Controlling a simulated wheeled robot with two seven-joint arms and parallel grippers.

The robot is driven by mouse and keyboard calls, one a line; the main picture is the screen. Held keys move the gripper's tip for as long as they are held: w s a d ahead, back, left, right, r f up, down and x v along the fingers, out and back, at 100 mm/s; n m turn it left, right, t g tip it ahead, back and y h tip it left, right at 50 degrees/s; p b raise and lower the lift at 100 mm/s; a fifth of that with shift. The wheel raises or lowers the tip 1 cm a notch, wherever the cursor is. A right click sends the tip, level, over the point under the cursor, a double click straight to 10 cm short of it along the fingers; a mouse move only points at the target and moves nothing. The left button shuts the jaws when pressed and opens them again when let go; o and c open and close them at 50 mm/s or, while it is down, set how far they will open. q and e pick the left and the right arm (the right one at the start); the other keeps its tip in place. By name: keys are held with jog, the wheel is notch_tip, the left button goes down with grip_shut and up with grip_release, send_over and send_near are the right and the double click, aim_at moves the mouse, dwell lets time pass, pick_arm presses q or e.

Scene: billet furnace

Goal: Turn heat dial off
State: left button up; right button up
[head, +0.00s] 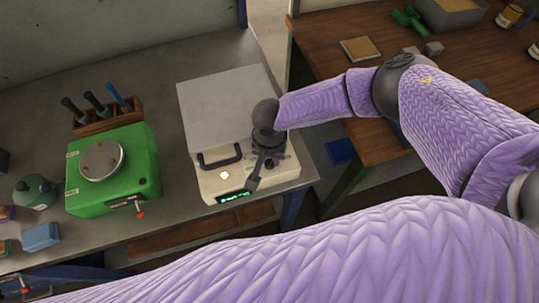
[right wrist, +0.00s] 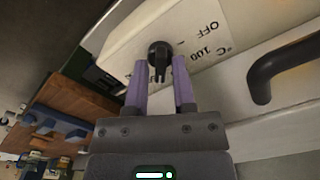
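The black heat dial (right wrist: 159,52) sits on the pale front panel of the furnace, and the right wrist view shows its grip bar pointing down the picture. "OFF" and "100 °C" are printed to its right. My right gripper (right wrist: 159,66) is open, with its two purple fingers on either side of the dial's lower part; I cannot tell whether they touch it. In the head view my right gripper hangs in front of the white furnace (head: 222,105) and covers the dial area. My left gripper is not in view.
The furnace has a black door handle (head: 220,158), a lit round button (head: 224,175) and a display (head: 234,197). A green hotplate device (head: 113,190) and a tool rack (head: 108,118) stand to its left. A wooden table (head: 370,145) is at the right.

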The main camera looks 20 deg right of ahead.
grip_shut()
jog(key=n+p, duration=0.1)
jog(key=p, duration=0.2)
jog(key=shift+s+r+n, duration=0.1)
jog(key=shift+r+n, duration=0.1)
jog(key=shift+n, duration=0.2)
jog(key=shift+n+p, duration=0.3)
jog(key=shift+n, duration=0.1)
jog(key=shift+f+n+p, duration=0.15)
jog(key=shift+n+p, duration=0.15)
jog(key=shift+n, duration=0.6)
jog(key=n, duration=1.4)
jog(key=shift+n, duration=2.8)
